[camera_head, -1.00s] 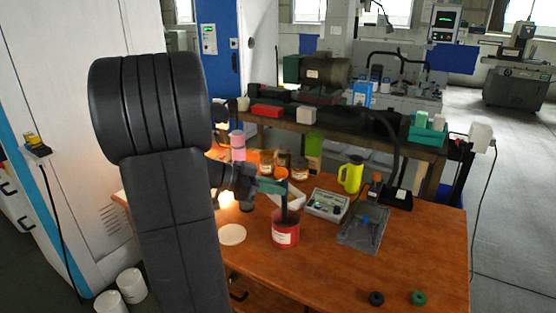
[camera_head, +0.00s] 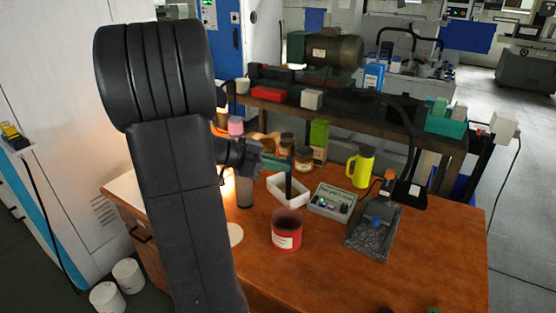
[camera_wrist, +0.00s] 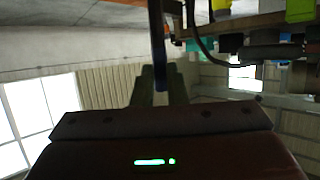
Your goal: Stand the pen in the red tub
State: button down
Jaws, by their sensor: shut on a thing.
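The dark blue pen (camera_head: 288,183) hangs upright from my gripper (camera_head: 287,162) in the head view. My gripper is shut on its upper part. The pen's lower end shows just above the far rim of the red tub (camera_head: 286,238) in the picture, seen against the white tray; its exact distance from the tub cannot be told. The tub stands upright on the wooden table and has a white label. In the wrist view, the pen (camera_wrist: 158,45) runs up between the fingers, and the tub is out of view.
The white tray (camera_head: 293,206) and a grey meter box (camera_head: 332,200) are behind the tub. A yellow jug (camera_head: 360,169) stands at the back right, and a grey mat (camera_head: 371,238) lies right.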

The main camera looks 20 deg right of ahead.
notch_tip(320, 180, down, 13)
jog(key=b, duration=1.1)
dwell(0.5)
jog(key=shift+f, duration=0.1)
jog(key=c, duration=1.4)
grip_release()
jog(key=shift+o, duration=0.2)
jog(key=v, duration=1.3)
jog(key=shift+a+r, duration=0.25)
jog(key=shift+a, duration=0.1)
jog(key=shift+d, duration=0.1)
